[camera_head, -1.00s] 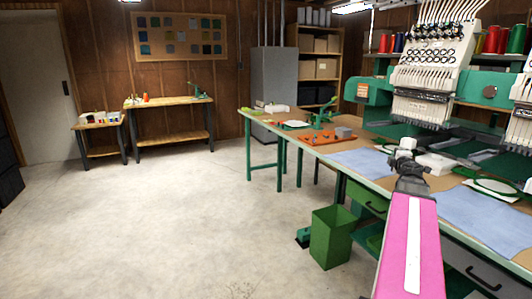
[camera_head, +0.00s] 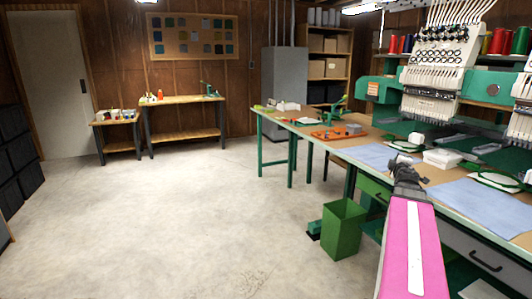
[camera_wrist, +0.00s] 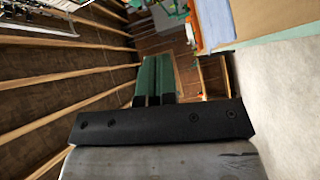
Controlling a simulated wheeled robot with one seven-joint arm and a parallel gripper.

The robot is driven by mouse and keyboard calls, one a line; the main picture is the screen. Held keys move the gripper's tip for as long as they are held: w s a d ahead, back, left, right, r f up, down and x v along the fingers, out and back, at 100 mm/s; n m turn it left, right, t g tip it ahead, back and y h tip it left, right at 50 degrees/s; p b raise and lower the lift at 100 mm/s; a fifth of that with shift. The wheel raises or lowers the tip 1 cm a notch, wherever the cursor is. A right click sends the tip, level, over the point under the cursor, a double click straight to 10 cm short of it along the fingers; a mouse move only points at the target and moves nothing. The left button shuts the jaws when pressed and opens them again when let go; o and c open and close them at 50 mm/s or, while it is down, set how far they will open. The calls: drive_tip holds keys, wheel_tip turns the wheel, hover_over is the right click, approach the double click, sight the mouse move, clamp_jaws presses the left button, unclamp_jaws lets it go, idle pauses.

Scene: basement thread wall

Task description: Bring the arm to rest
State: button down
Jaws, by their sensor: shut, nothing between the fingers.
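My arm is pink with a white stripe and reaches up from the lower right of the head view. My gripper (camera_head: 405,160) is at its far end, small in that view, in front of the long workbench (camera_head: 318,149). In the wrist view my gripper (camera_wrist: 154,80) shows two green fingers side by side, pressed together with nothing between them. The wrist view is tilted, with wall boards to the left and pale floor to the right.
An embroidery machine (camera_head: 433,75) stands on the bench at right, with blue cloths and hoops before it. A green bin (camera_head: 342,229) stands on the floor by the bench. Dark crates (camera_head: 20,150) line the left edge. The floor (camera_head: 180,220) in the middle is clear.

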drive_tip(key=s+a+f+m+g, duration=0.3)
drive_tip(key=a+f+m+g, duration=0.2)
drive_tip(key=a+f, duration=0.45)
drive_tip(key=s+a+f+m+g, duration=0.2)
drive_tip(key=a+f+m+g, duration=0.35)
drive_tip(key=f, duration=0.75)
drive_tip(key=s+a+f+g+y, duration=0.2)
drive_tip(key=s+a+f, duration=0.2)
drive_tip(key=a, duration=0.2)
drive_tip(key=s+a+f+m+g+y, duration=0.1)
drive_tip(key=s+a+f+g+y, duration=0.1)
drive_tip(key=a, duration=0.5)
drive_tip(key=s+a+f+g+y, duration=0.1)
drive_tip(key=s+a+f+g, duration=0.1)
drive_tip(key=s+a+f, duration=0.3)
drive_tip(key=shift+s+a+f+m+y, duration=0.3)
drive_tip(key=shift+s+a+m+y, duration=0.1)
drive_tip(key=shift+s+a, duration=0.7)
drive_tip(key=shift+w+a+g, duration=0.1)
drive_tip(key=shift+w+g, duration=0.05)
drive_tip(key=shift+g, duration=0.1)
